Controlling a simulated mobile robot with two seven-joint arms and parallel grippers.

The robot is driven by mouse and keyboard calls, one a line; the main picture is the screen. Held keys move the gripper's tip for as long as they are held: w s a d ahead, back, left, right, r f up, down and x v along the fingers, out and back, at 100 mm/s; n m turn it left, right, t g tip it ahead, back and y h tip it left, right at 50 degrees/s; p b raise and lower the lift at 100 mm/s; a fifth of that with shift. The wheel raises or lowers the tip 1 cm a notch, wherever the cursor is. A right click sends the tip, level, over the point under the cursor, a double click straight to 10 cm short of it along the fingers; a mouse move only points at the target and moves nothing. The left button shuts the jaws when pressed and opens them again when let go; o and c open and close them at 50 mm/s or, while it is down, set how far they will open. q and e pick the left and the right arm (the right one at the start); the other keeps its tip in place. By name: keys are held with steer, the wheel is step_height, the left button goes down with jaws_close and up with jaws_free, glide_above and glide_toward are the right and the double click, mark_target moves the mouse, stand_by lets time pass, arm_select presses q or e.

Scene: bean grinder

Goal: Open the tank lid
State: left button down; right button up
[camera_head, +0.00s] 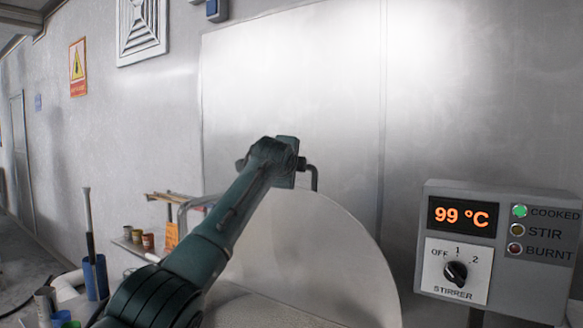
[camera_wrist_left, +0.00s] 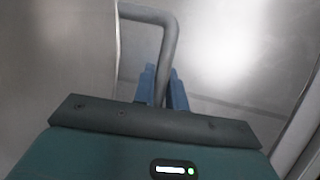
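The tank lid (camera_head: 310,238) is a pale, rounded plate that stands raised and tilted, with its curved edge up and to the right. Its dark bent handle (camera_head: 314,176) sticks out at the top. My left arm reaches up from the lower left, and its gripper (camera_head: 296,163) is at the handle. In the left wrist view, the two blue fingers of the left gripper (camera_wrist_left: 163,88) sit close on both sides of the handle bar (camera_wrist_left: 168,50), shut on it. The fingertips are hidden in the head view. My right gripper is not in view.
A grey control box (camera_head: 500,245) at the right reads 99 °C, with a stirrer knob and a lit green COOKED lamp. Several small cups (camera_head: 147,241) stand on a shelf at the left. A blue tube (camera_head: 96,277) stands further left. A metal wall is behind.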

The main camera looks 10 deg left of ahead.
arm_select(q)
steer(key=c, duration=1.4)
jaws_free()
steer(key=shift+c, duration=0.2)
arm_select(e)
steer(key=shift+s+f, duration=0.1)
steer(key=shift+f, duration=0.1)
